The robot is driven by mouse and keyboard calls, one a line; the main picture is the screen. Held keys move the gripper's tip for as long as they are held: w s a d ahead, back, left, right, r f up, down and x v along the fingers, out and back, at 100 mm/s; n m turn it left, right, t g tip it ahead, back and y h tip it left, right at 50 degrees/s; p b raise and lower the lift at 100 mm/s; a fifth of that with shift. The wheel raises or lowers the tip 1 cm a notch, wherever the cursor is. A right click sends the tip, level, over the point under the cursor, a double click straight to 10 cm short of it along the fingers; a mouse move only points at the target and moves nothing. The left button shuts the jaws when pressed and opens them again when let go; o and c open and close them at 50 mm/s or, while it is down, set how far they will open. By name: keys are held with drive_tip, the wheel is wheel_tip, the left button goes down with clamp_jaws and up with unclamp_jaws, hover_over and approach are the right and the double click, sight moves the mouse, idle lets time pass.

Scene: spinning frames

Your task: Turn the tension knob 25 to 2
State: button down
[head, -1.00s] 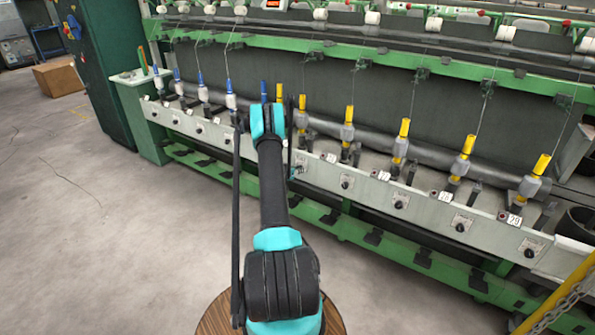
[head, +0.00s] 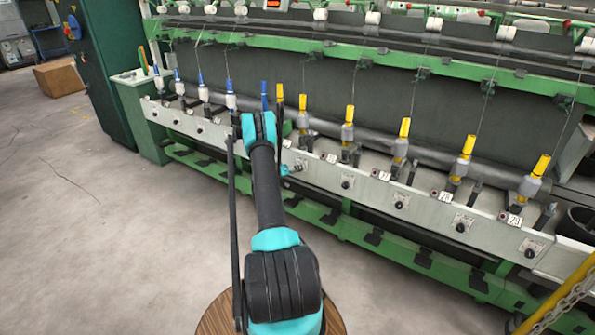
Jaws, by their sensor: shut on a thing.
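The tension knobs sit in a row on the pale front rail (head: 420,208) of the spinning frame, each on a small white plate. My gripper (head: 294,169) is at the rail just right of my dark and teal arm and is mostly hidden by it. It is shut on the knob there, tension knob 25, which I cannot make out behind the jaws. The knob's pointer and scale are too small to read. The neighbouring knob (head: 345,184) to the right stands free, with a number tag (head: 331,158) above it.
More knobs, such as the black one (head: 460,227), continue to the right. Yellow bobbins (head: 403,128) and blue-topped ones (head: 230,85) stand above the rail. A yellow post with a chain (head: 562,300) is at lower right. Open concrete floor (head: 90,230) lies to the left.

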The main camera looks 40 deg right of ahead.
drive_tip(key=shift+w+a+n+g+h, duration=0.1)
drive_tip(key=shift+n+g+h, duration=0.3)
drive_tip(key=shift+n, duration=0.5)
drive_tip(key=c, duration=1.2)
unclamp_jaws()
drive_tip(key=v, duration=1.2)
drive_tip(key=shift+w, duration=0.1)
